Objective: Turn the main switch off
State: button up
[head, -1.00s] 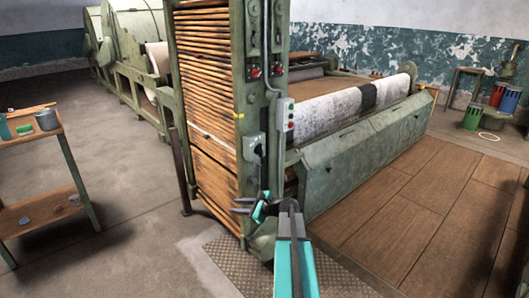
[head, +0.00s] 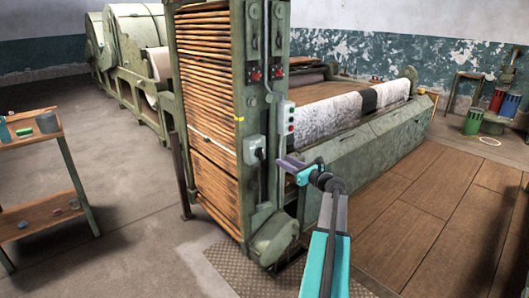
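A pale grey switch box (head: 254,149) is mounted on the green post of the machine, low on its front face. A dark handle (head: 260,156) is on the box's right side; its exact setting is too small to tell. I take this box for the main switch. My gripper (head: 286,164), with teal and grey-purple parts, is at about the switch's height in the picture, a little to its right. A gap shows between them, and nothing is seen held. The fingers overlap in this view, so their opening is unclear.
A button box (head: 287,117) with green and red buttons is above my gripper. Two red knobs (head: 256,75) sit higher on the post. A green rounded housing (head: 274,240) is at its foot. A wooden shelf cart (head: 30,135) stands left. Bare floor lies between.

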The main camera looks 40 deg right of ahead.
aim_at(261, 153)
jog(key=w+d, duration=0.1)
jog(key=w, duration=1.2)
jog(key=shift+w+p, duration=0.35)
jog(key=shift+p, duration=0.05)
grip_shut()
